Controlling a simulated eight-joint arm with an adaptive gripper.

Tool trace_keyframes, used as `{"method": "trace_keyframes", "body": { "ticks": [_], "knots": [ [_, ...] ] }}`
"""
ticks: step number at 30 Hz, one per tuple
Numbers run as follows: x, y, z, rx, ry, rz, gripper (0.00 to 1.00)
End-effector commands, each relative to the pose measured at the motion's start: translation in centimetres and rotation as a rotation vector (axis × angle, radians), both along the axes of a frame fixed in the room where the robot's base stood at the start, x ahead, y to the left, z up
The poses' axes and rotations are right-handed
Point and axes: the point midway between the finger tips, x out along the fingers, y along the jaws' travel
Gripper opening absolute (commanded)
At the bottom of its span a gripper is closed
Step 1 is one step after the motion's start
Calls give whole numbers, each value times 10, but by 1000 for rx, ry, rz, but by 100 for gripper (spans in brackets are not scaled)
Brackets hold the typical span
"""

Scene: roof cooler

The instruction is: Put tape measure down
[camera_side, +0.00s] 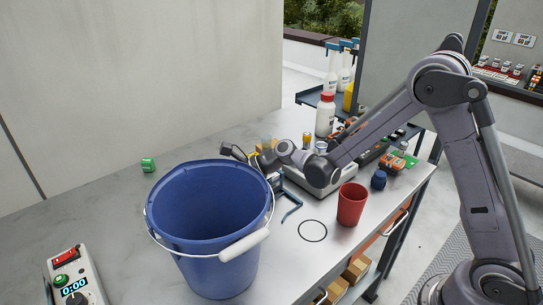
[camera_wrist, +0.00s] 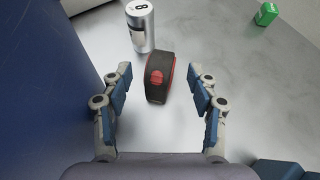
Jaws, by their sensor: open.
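The tape measure (camera_wrist: 157,88), black with red sides and a red button, rests on the grey table between and slightly beyond my fingertips in the wrist view. My gripper (camera_wrist: 160,76) is open, with a visible gap on both sides of the tape measure. In the side view my gripper (camera_side: 250,157) is low behind the blue bucket's rim. I cannot make out the tape measure in that view; the bucket seems to hide it.
The blue bucket (camera_side: 185,250) stands close by, its wall filling the wrist view's left side. A silver can (camera_wrist: 141,28) stands just beyond the tape measure. A green block (camera_wrist: 266,14) lies farther off. A red cup (camera_side: 351,205) and a black ring (camera_side: 313,240) are near the table's right edge.

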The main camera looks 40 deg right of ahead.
Motion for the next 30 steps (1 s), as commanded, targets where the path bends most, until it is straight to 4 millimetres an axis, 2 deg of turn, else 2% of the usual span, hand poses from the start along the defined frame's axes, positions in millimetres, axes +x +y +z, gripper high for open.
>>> {"method": "trace_keyframes", "body": {
  "ticks": [6, 14, 20, 30],
  "knots": [
    [11, 17, -11, -2, -1, 1, 60],
    [12, 18, -12, -2, -1, 0, 60],
    [12, 18, -12, -2, -1, 0, 2],
    [12, 18, -11, 0, 0, -1, 0]
  ]
}}
